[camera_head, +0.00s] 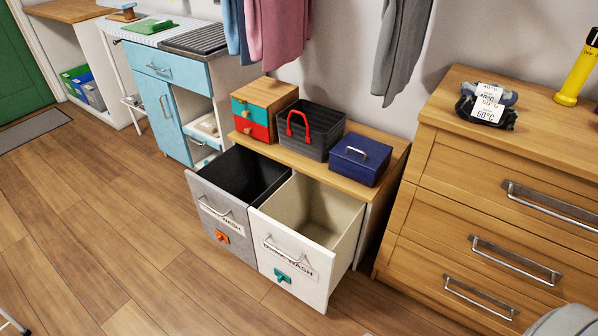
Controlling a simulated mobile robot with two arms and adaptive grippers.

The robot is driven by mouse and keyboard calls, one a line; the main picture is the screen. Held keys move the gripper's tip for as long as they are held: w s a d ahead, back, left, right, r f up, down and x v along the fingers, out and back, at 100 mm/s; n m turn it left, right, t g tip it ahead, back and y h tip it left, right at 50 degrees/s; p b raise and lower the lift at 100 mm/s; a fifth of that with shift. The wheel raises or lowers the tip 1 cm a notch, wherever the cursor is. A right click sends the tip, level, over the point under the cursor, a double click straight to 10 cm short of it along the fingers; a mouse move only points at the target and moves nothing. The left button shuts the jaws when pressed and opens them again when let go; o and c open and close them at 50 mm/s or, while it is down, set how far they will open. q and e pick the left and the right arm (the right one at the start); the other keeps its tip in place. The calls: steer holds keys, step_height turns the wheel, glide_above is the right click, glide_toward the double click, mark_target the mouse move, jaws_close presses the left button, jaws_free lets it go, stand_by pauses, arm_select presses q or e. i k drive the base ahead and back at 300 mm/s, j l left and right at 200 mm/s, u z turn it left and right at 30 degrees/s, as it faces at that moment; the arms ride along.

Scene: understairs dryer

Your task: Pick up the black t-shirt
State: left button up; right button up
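I cannot make out a clear black t-shirt. A dark grey garment (402,45) hangs at the top, right of the middle, its upper part cut off by the frame. A small dark bundle (487,104) with white printed tags lies on the wooden dresser; I cannot tell what it is. The left pulled-out bin (216,212) is grey with a very dark inside, and I cannot tell whether cloth lies in it. The right bin (290,262) is pale, and the part of its inside that shows looks empty. Neither of my grippers is in view.
A low wooden cabinet bears a small drawer box (264,105), a black basket (307,134) with a red handle and a blue box (360,159). Blue and pink garments (277,30) hang behind. A wooden dresser (494,190) stands right. The floor (110,235) at left is mostly clear.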

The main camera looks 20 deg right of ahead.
mark_target(473, 108)
steer(key=z, duration=1.75)
